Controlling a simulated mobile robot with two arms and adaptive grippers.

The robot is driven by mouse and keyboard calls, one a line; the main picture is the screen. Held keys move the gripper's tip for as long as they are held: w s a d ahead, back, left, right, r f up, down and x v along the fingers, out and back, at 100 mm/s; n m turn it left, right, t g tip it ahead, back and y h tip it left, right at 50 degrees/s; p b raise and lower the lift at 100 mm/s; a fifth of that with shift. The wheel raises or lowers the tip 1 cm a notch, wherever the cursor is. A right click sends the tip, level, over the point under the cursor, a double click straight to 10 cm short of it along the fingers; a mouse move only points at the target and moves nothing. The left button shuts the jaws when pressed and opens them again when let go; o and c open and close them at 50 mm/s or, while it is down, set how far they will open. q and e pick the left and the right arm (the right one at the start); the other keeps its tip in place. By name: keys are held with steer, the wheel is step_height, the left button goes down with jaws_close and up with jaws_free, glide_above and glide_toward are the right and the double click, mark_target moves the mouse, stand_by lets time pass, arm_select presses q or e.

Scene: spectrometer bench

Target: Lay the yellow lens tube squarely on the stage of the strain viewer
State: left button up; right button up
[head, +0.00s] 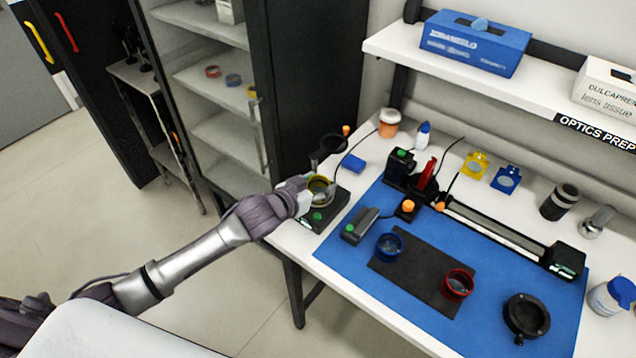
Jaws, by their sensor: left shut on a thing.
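The yellow lens tube (321,185) is a short yellow ring at the left end of the bench. My left gripper (309,192) is shut on it from the left side. The strain viewer (327,207) is a dark device with a green button on its base and a round dark head on an arm above. The tube is over the viewer's stage, below that head. I cannot tell whether it touches the stage, which is mostly hidden by the tube and gripper. My right gripper is not in view.
A blue mat (470,225) covers much of the white bench. A dark pad (421,273) holds a blue ring (389,246) and a red ring (458,284). A glass-fronted cabinet (215,90) stands left of the bench.

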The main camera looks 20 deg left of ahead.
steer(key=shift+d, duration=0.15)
arm_select(q)
steer(key=shift+f, duration=0.15)
steer(key=o, duration=1.2)
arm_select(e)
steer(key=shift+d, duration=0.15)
arm_select(q)
steer(key=shift+s+r, duration=0.15)
steer(key=shift+r, duration=0.05)
steer(key=shift+b+v, duration=0.95)
steer(key=shift+v, duration=4.95)
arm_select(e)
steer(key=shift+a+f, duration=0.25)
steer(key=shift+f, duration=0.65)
